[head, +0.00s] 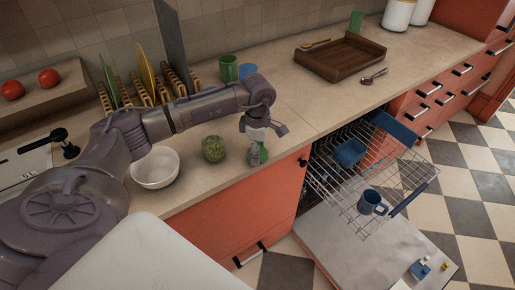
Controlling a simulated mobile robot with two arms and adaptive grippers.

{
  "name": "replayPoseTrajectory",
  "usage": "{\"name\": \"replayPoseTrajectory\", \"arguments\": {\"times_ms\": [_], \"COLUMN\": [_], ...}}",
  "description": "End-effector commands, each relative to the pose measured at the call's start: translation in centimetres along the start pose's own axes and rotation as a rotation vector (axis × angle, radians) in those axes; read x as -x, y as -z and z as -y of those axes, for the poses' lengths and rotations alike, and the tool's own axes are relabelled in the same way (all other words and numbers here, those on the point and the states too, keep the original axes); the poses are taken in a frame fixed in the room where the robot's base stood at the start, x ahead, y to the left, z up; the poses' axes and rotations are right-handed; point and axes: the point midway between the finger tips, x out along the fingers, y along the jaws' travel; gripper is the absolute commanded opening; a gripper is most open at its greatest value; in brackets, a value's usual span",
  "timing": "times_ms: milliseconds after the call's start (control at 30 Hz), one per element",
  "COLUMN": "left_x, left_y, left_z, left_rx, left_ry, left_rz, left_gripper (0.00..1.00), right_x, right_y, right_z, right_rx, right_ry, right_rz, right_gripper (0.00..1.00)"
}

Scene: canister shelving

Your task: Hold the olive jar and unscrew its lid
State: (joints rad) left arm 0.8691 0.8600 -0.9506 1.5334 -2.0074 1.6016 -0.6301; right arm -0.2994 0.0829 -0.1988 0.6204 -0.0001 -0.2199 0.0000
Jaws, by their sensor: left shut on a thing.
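My left gripper (262,132) hangs over the front part of the counter, pointing down. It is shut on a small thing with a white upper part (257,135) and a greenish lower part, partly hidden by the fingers. A rounded green jar-like thing (214,148) stands on the counter just left of the gripper, apart from it. I cannot tell for certain which of the two is the olive jar, nor make out a lid seam. My right gripper is not in view.
A white bowl (155,168) stands left of the green thing. Green and blue cups (229,69) and a plate rack (150,90) are behind. A wooden tray (340,57) lies farther right. The open dishwasher rack (365,170) juts out below the counter edge.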

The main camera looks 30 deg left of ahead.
Motion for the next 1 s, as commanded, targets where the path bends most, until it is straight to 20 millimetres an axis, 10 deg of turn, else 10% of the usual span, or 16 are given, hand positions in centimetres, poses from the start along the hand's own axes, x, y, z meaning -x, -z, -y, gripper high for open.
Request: {"name": "replayPoseTrajectory", "arguments": {"times_ms": [433,467,567,1000], "left_x": [-1.08,-0.87,-0.84,-0.23], "left_y": [-0.01,-0.02,-0.01,-0.04], "left_z": [0.00,0.00,0.00,-0.05], "left_rx": [0.000,0.000,0.000,0.000], "left_ry": [-0.001,-0.001,-0.001,-0.002], "left_rz": [0.000,0.000,0.000,0.001], "left_gripper": [0.21,0.68,0.84,0.88], "right_x": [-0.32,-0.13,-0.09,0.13], "right_y": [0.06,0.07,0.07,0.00], "right_z": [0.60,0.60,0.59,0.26], "right_rx": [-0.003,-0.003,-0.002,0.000], "right_ry": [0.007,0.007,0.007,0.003], "right_rz": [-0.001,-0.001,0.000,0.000], "right_gripper": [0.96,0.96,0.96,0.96]}}
